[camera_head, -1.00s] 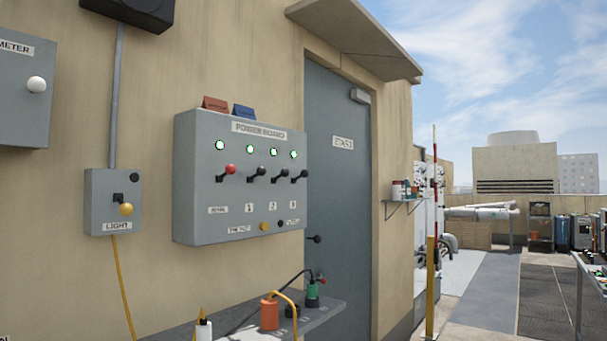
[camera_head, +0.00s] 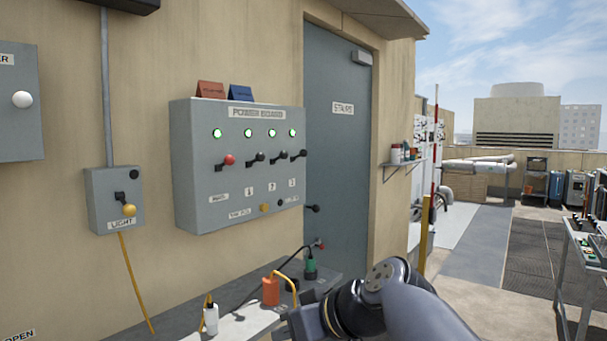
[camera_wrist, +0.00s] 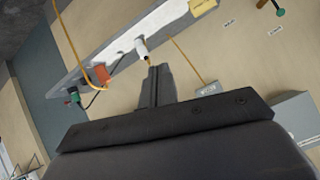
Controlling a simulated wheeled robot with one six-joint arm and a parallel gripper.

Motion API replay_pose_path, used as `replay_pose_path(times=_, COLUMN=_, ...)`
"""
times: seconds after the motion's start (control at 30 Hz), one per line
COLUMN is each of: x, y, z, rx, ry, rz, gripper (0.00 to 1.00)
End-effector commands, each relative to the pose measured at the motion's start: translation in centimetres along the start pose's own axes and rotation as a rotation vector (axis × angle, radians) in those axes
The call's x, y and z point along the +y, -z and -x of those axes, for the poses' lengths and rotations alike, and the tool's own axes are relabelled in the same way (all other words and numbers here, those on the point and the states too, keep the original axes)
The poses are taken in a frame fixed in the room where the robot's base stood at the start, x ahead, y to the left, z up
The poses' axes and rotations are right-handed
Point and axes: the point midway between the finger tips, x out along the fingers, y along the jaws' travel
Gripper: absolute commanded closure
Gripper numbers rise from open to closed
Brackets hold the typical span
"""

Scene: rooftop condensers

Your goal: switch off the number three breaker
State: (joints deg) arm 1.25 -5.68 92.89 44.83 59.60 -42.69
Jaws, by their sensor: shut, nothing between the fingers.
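The grey power board (camera_head: 220,185) hangs on the tan wall left of the door in the head view. Its number three breaker (camera_head: 300,154) is the rightmost black lever, above the label 3 (camera_head: 291,183). A lit green lamp (camera_head: 293,133) is above it. The number two lever (camera_head: 279,157), number one lever (camera_head: 257,158) and red-knobbed lever (camera_head: 229,160) stand in the same row, all at a similar angle under lit green lamps. My gripper (camera_wrist: 160,69) is shut and empty in the wrist view, away from the board, which I cannot make out there.
A light switch box (camera_head: 104,207) is to the left. The stairs door (camera_head: 335,165) is to the right.

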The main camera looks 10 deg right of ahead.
Motion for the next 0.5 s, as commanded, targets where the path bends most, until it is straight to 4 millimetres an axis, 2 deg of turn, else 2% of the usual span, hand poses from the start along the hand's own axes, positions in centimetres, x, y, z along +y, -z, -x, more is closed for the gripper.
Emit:
replay_pose_path(times=0.03, x=-2.3, y=5.8, z=3.0, rx=0.071, ry=0.054, rz=0.078, gripper=1.0)
replay_pose_path(times=0.1, x=-5.3, y=11.2, z=5.9, rx=0.166, ry=0.13, rz=0.193, gripper=1.0)
replay_pose_path(times=0.2, x=-9.1, y=17.1, z=9.9, rx=0.288, ry=0.217, rz=0.343, gripper=1.0)
replay_pose_path(times=0.33, x=-12.7, y=21.7, z=13.9, rx=0.404, ry=0.291, rz=0.488, gripper=1.0)
replay_pose_path(times=0.4, x=-13.8, y=22.9, z=15.2, rx=0.442, ry=0.314, rz=0.538, gripper=1.0)
replay_pose_path(times=0.5, x=-14.7, y=23.7, z=16.1, rx=0.47, ry=0.33, rz=0.573, gripper=1.0)
